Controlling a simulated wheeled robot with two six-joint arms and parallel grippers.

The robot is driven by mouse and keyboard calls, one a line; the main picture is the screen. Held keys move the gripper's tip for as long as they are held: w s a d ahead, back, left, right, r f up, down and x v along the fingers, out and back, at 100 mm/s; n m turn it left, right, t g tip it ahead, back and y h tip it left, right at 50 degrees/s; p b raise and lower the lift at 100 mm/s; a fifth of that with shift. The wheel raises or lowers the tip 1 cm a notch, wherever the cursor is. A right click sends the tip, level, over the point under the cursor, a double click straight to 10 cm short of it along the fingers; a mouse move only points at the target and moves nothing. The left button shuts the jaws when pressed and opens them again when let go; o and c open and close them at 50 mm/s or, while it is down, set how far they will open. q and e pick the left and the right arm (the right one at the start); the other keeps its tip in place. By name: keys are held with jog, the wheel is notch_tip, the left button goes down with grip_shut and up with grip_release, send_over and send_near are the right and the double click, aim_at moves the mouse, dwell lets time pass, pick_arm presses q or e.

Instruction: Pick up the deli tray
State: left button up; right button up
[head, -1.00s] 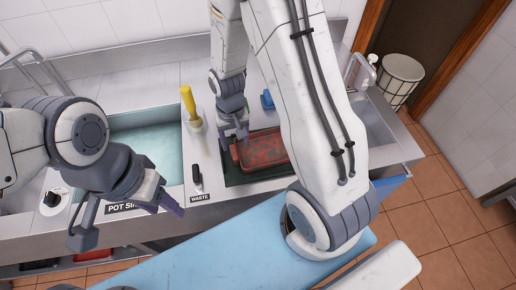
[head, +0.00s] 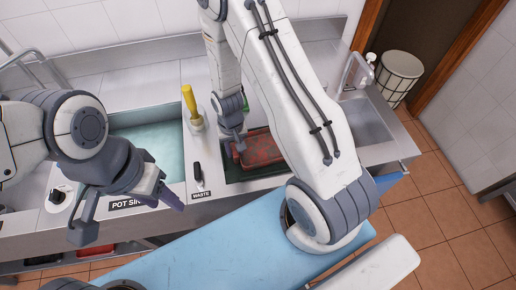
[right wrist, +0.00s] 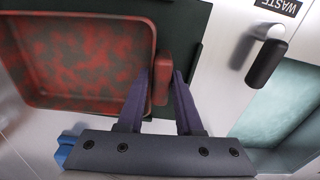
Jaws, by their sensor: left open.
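The deli tray (head: 268,148), a shallow rectangular tray mottled red and dark, lies over the dark green waste basin, partly hidden by my right arm in the head view. In the right wrist view its inside (right wrist: 85,60) fills the upper left, and a red handle (right wrist: 162,82) sticks out from its side. My right gripper (right wrist: 163,76) has its two purple fingers apart, one on each side of this handle. Whether they touch it is unclear. My left gripper (head: 128,208) is open and empty before the pot sink, well left of the tray.
The pot sink (head: 150,145) is left of the tray. A yellow-handled brush (head: 190,103) and a black lever (head: 198,175) stand between sink and basin. Another steel sink (head: 365,120) with a tap is at right. A white bin (head: 400,75) stands on the floor behind.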

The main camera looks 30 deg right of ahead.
grip_shut()
jog(key=shift+r, duration=0.15)
jog(key=shift+r+b, duration=0.3)
jog(key=shift+r, duration=0.2)
jog(key=r, duration=0.1)
jog(key=d+r+b, duration=0.1)
jog(key=r, duration=0.1)
jog(key=shift+s+r, duration=0.15)
jog(key=shift+r, duration=0.05)
jog(key=s+d+r+b, duration=0.2)
jog(key=s+d+r, duration=0.3)
jog(key=d, duration=0.4)
jog(key=shift+d+r, duration=0.2)
jog(key=shift+r, duration=0.5)
